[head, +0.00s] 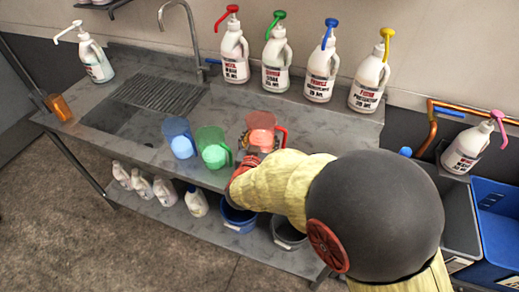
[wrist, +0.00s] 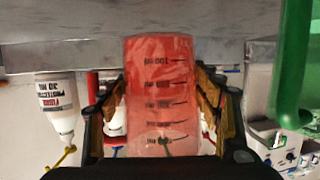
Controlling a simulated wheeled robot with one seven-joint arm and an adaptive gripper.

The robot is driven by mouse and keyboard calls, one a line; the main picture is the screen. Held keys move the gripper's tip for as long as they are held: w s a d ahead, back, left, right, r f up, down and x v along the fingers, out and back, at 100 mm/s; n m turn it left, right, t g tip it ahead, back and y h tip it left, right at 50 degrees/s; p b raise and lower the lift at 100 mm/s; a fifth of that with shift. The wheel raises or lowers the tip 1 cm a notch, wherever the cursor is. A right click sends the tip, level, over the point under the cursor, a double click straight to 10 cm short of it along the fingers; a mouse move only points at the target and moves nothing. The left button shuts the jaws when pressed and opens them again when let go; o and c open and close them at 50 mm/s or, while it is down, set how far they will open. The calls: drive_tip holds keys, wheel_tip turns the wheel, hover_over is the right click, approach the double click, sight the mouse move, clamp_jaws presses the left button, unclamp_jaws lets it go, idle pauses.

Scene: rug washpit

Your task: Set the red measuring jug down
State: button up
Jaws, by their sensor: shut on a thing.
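The red measuring jug (head: 262,122) is see-through, with a handle on its right side and pale pink contents in the head view. It is at the front part of the grey steel counter (head: 330,130), to the right of the green jug. My gripper (head: 247,160) reaches it from the front. In the wrist view, which looks upside down, the gripper's fingers (wrist: 165,85) are shut on both sides of the jug (wrist: 160,65), whose scale marks show. Its base lies close to the counter surface (wrist: 80,58); I cannot tell whether they touch.
A green jug (head: 211,145) and a blue jug (head: 179,137) stand just left. Several pump bottles (head: 319,78) line the back wall. A sink (head: 125,120) and an orange cup (head: 60,107) are at left. Buckets (head: 238,215) and small bottles sit on the lower shelf.

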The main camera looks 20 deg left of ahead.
drive_tip(key=shift+w+a+f, duration=0.35)
drive_tip(key=shift+w+f, duration=0.1)
drive_tip(key=shift+f, duration=0.2)
drive_tip(key=shift+w+a+f+b, duration=0.1)
drive_tip(key=shift+w+f+b, duration=0.05)
drive_tip(key=shift+f+b, duration=1.3)
drive_tip(key=shift+f, duration=0.2)
drive_tip(key=shift+f, duration=0.15)
drive_tip(key=o, duration=1.4)
drive_tip(key=shift+p, duration=0.3)
drive_tip(key=shift+s+r, duration=0.25)
drive_tip(key=shift+s, duration=0.05)
drive_tip(key=p+v, duration=0.3)
drive_tip(key=v, duration=0.8)
drive_tip(key=shift+s, duration=0.2)
